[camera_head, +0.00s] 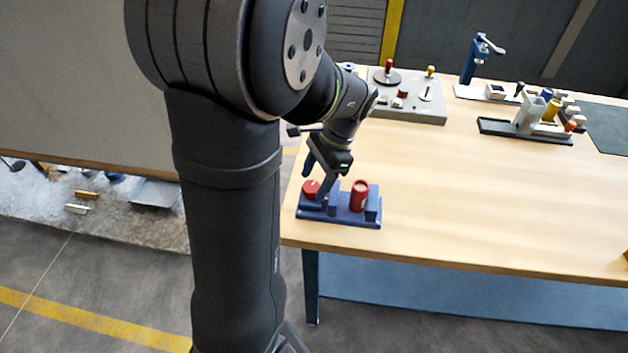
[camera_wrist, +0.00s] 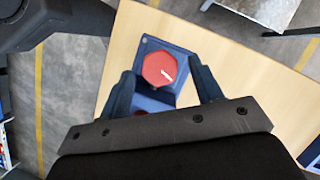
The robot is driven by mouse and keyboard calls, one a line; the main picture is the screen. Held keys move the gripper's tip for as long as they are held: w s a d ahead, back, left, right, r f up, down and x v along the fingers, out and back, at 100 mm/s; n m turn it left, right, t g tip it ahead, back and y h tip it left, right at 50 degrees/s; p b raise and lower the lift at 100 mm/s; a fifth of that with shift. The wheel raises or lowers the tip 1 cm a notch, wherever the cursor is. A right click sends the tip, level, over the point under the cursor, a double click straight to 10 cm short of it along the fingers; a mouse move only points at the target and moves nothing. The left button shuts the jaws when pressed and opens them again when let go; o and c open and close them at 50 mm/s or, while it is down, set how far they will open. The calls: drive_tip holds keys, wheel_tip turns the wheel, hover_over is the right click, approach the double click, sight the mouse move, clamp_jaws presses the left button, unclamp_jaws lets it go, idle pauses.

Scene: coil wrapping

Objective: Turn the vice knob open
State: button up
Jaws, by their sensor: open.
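The vice knob (camera_wrist: 160,69) is a red hexagonal knob with a white mark, on the end of the blue vice (camera_wrist: 181,58). In the head view the knob (camera_head: 311,187) is at the left end of the vice (camera_head: 345,221), near the table's left front corner. A red cylinder (camera_head: 359,195) stands upright in the vice's right part. My gripper (camera_wrist: 160,84) is open, with one finger on each side of the knob in the wrist view. Whether the fingers touch the knob cannot be told. In the head view my gripper (camera_head: 326,180) is at the vice, partly hiding it.
The wooden table (camera_head: 480,210) is clear to the right of the vice. A grey board with knobs (camera_head: 412,108) lies behind it. A dark tray (camera_head: 500,128) with several parts and a blue stand (camera_head: 469,62) are at the back right. The table's edge is close to the vice.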

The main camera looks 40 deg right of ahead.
drive_tip(key=shift+a+f, duration=0.25)
drive_tip(key=shift+f, duration=0.25)
drive_tip(key=c, duration=1)
idle(0.3)
drive_tip(key=o, duration=1)
drive_tip(key=shift+r, duration=0.1)
